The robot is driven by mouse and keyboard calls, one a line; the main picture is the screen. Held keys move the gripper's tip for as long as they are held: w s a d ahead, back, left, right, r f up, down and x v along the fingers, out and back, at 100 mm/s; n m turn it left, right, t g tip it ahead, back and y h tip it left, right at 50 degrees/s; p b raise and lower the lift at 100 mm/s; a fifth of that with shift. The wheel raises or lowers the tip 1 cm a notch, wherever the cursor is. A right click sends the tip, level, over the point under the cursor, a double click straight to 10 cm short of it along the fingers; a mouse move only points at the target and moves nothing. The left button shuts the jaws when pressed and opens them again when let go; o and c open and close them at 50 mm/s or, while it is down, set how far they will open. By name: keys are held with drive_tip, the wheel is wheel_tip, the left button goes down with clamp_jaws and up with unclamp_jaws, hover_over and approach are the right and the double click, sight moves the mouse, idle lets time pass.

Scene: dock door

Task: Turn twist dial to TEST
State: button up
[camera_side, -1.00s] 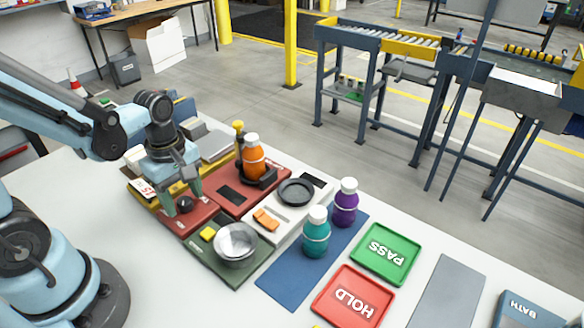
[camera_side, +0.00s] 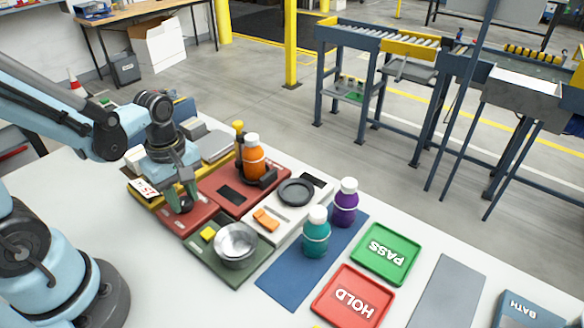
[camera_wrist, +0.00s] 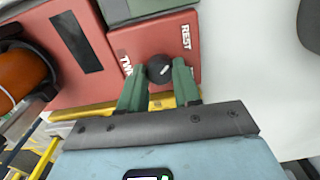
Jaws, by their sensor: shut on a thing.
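The twist dial (camera_wrist: 159,69) is a small black knob with a white mark, on a red panel (camera_wrist: 163,38). The mark slants toward the upper right in the wrist view. A white REST label (camera_wrist: 186,37) is on the panel to the upper right of the dial. A partly hidden label starting "TW" (camera_wrist: 126,64) is to its left. My gripper (camera_wrist: 160,72) has its green fingers shut on the dial's two sides. In the side view my gripper (camera_side: 183,206) points down at the red panel and mostly hides the dial. I see no TEST label.
An orange bottle (camera_side: 253,160) stands in a black holder behind the dial, also in the wrist view (camera_wrist: 20,75). Teal (camera_side: 316,238) and purple (camera_side: 345,205) bottles stand farther right.

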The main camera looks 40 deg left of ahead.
sight(184, 200)
drive_tip(key=m, duration=0.4)
drive_tip(key=shift+m, duration=0.3)
drive_tip(key=m, duration=0.9)
drive_tip(key=shift+m, duration=1.8)
drive_tip(key=o, duration=1.1)
drive_tip(key=shift+c, duration=0.2)
wheel_tip(184, 200, up, 12)
